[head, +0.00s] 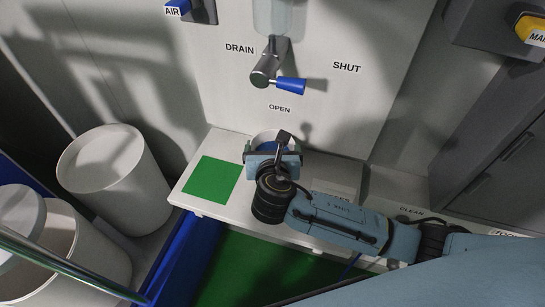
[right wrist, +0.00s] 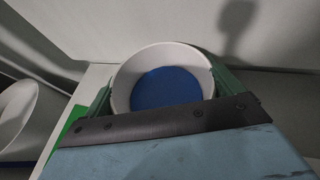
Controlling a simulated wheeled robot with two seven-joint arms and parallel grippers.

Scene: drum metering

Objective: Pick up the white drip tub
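The white drip tub (head: 264,136) stands at the back of the white ledge, below the valve spout, partly hidden by my right gripper. In the right wrist view the tub (right wrist: 121,85) is upright, with a round blue surface inside. My right gripper (head: 272,152) is at the tub from the front. In the right wrist view the gripper's (right wrist: 162,85) green fingers lie on either side of the tub, close to its wall. Whether they press on it cannot be told. My left gripper is not in view.
A valve with a blue handle (head: 291,85) hangs above, on a panel marked DRAIN, SHUT and OPEN. A green square (head: 212,180) lies left of the tub on the ledge (head: 213,208). White drums (head: 115,178) stand at the left.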

